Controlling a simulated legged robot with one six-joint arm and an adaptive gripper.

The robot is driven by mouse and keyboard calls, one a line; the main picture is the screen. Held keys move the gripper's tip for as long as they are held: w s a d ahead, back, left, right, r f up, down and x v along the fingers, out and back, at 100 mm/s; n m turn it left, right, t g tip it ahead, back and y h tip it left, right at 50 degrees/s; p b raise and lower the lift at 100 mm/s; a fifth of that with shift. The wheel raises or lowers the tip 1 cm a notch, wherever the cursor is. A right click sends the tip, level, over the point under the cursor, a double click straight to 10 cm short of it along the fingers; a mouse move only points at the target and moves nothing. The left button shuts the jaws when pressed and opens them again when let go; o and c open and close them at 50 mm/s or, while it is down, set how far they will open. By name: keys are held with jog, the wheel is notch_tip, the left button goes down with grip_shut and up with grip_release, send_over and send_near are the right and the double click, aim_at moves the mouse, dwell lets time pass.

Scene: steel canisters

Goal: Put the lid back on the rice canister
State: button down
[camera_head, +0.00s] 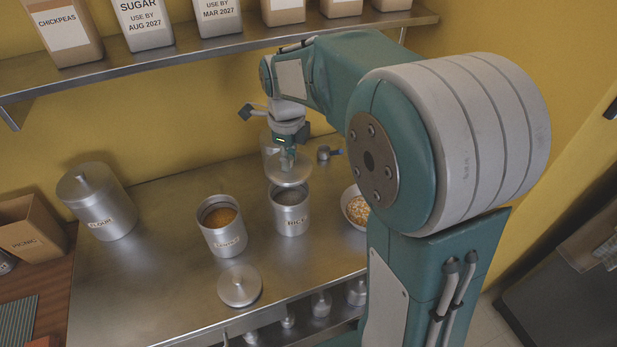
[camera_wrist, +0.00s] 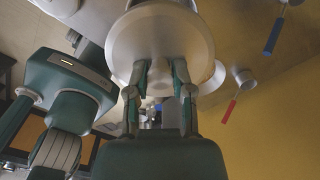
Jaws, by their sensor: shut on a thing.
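My gripper (camera_head: 287,158) is shut on the knob of a round steel lid (camera_head: 289,174). The lid is held roughly level, just above and slightly behind the canister's mouth, apart from the rim as far as I can tell. In the wrist view, my gripper's two fingers (camera_wrist: 157,72) close on the knob, and the lid's disc (camera_wrist: 140,42) spreads beyond them. The lid hides what lies directly behind it there.
An open canister (camera_head: 224,238) with orange contents stands left of the rice canister; a loose lid (camera_head: 240,286) lies in front. A lidded flour canister (camera_head: 104,208) stands farther left. A bowl (camera_head: 347,203) sits close on the right. A shelf (camera_head: 120,75) runs above the counter.

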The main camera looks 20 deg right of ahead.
jog(key=shift+w+a, duration=0.2)
jog(key=shift+w, duration=0.15)
jog(key=shift+f, duration=3.15)
jog(key=shift+s+d, duration=0.1)
jog(key=shift+c, duration=2.1)
grip_release()
jog(key=o, duration=0.4)
